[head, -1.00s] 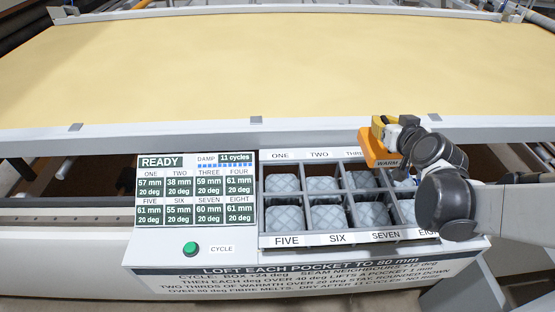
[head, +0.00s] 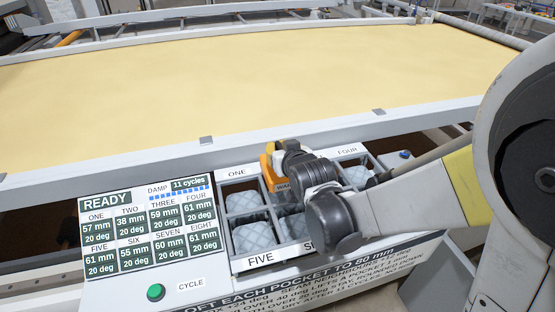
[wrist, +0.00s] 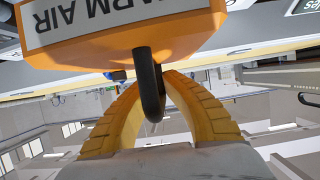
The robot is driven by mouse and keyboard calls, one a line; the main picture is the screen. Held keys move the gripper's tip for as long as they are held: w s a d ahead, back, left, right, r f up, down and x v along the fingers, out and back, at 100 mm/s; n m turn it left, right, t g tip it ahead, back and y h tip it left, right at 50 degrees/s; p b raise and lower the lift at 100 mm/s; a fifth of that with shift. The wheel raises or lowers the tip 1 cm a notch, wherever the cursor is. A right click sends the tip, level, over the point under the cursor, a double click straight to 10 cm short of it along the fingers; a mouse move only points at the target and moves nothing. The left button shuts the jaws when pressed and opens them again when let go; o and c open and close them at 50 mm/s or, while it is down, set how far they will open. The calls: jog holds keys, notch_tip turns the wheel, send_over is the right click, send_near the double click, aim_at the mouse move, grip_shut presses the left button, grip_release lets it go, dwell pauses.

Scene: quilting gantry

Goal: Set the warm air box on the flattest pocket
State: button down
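The orange warm air box (head: 267,172) hangs from my gripper (head: 279,148) over the back row of the pocket tray (head: 222,188), just right of pocket ONE (head: 244,203). In the wrist view the box (wrist: 190,32) has a dark loop handle (wrist: 150,88), and the yellow fingers of my gripper (wrist: 152,78) close around it. The panel (head: 140,235) reads READY, with TWO lowest at 38 mm and every pocket at 20 deg. My arm and the box hide pocket TWO and its label. I cannot tell whether the box touches the tray.
A green CYCLE button (head: 156,292) is on the console left of the tray. Pocket FIVE (head: 253,237) is visible at the front left. A white rail (head: 300,131) runs behind the tray, with wide yellow fabric (head: 220,85) beyond it.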

jog(key=shift+f+b, duration=0.8)
jog(key=shift+f, duration=0.95)
jog(key=shift+f, duration=0.2)
jog(key=c, duration=1.6)
grip_release()
jog(key=shift+r, duration=0.1)
